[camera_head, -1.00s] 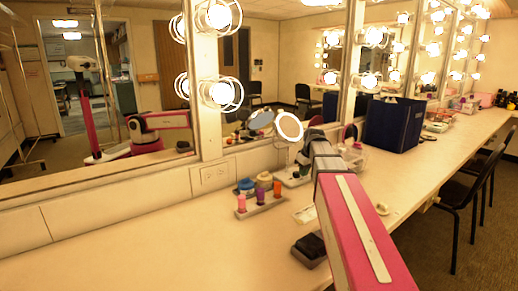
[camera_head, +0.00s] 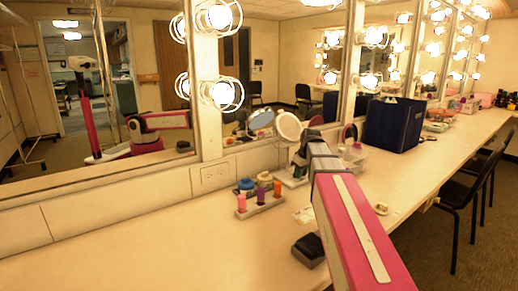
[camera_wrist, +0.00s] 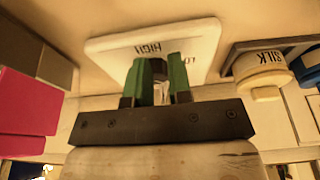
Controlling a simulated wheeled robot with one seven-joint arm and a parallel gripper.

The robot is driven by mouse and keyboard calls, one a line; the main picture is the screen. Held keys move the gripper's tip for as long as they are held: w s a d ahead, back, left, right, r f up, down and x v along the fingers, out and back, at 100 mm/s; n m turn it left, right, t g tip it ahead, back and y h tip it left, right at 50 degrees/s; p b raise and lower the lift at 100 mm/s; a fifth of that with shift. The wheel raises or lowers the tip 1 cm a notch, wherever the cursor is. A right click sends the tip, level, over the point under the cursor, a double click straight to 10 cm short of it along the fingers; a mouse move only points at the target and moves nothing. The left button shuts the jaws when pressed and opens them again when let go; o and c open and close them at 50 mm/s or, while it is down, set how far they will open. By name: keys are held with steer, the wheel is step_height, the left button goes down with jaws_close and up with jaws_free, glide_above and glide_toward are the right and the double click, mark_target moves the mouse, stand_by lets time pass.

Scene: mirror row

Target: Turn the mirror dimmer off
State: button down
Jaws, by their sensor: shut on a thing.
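The white dimmer plate (camera_wrist: 110,45) fills the top middle of the wrist view, with "HIGH" and a partly covered second word on it, upside down. My gripper (camera_wrist: 161,66) has its two green fingers over the plate, shut on the dimmer's control (camera_wrist: 160,94), which shows only as a small pale and dark part between them. The control's exact setting cannot be read. In the head view, the round vanity mirror (camera_head: 289,127) stands on the counter behind my arm, its ring pale and without a bright glow.
A jar marked SILK (camera_wrist: 259,68) sits close right of the dimmer in the wrist view. Small coloured bottles (camera_head: 262,191) stand in a holder on the counter (camera_head: 130,245). A dark blue box (camera_head: 394,123) is farther back. The front left counter is clear.

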steer(key=shift+s+a+f, duration=0.25)
steer(key=shift+s+f, duration=0.1)
steer(key=shift+f, duration=0.1)
steer(key=shift+s, duration=0.25)
steer(key=shift+w+d+r, duration=0.15)
steer(key=shift+r, duration=1.45)
steer(key=shift+w+d+r, duration=0.1)
steer(key=shift+r, duration=1.45)
steer(key=w+n, duration=0.1)
steer(key=d+n, duration=0.1)
steer(key=shift+w+d+r+n+g+y, duration=0.1)
steer(key=shift+w+r+n+g+y, duration=0.2)
steer(key=shift+w+g, duration=0.1)
steer(key=n, duration=0.1)
steer(key=w+d+n, duration=0.1)
steer(key=n, duration=0.1)
steer(key=shift+w+d+r+g, duration=0.1)
steer(key=shift+w+r+g, duration=0.1)
steer(key=shift+g, duration=0.1)
steer(key=shift+f, duration=0.1)
